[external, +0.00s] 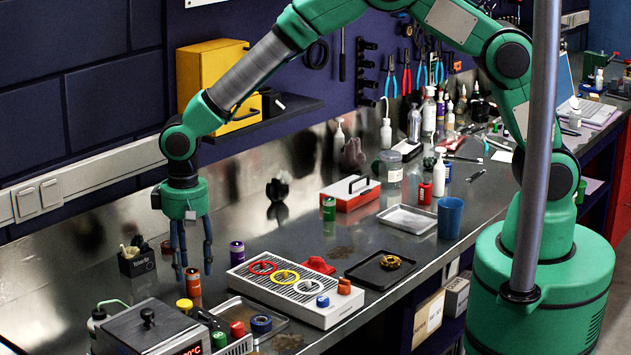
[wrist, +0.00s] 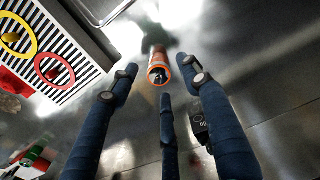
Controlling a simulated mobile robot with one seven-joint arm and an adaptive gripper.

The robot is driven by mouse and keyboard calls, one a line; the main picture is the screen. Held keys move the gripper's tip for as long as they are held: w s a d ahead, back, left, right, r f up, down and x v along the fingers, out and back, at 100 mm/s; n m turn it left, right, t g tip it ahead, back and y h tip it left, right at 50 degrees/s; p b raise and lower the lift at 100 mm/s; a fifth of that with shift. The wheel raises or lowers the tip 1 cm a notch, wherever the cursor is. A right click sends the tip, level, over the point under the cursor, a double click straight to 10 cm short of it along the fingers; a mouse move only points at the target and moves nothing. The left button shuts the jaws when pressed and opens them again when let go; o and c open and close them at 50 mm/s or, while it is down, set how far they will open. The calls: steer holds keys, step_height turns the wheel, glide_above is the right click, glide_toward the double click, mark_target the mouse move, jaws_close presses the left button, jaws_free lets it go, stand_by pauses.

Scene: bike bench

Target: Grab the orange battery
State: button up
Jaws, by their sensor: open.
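The orange battery (external: 193,284) stands upright on the metal bench at the left, near the front fixtures. In the wrist view the orange battery (wrist: 158,62) shows with its dark end toward the camera, just beyond the fingertips. My gripper (external: 192,270) points down over it with its fingers hanging beside and behind the battery's top. In the wrist view my gripper (wrist: 160,82) has its blue fingers spread, with nothing held between them. Whether a finger touches the battery cannot be told.
A purple battery (external: 237,254) stands just right of my gripper. A white slatted tray (external: 330,312) with coloured rings lies further right. A black pen box (external: 137,262) is at the left. A grey heater box (external: 150,328) and yellow-topped item (external: 184,306) are in front.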

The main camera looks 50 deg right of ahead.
mark_target(191, 270)
steer(key=shift+f, duration=2.3)
jaws_close()
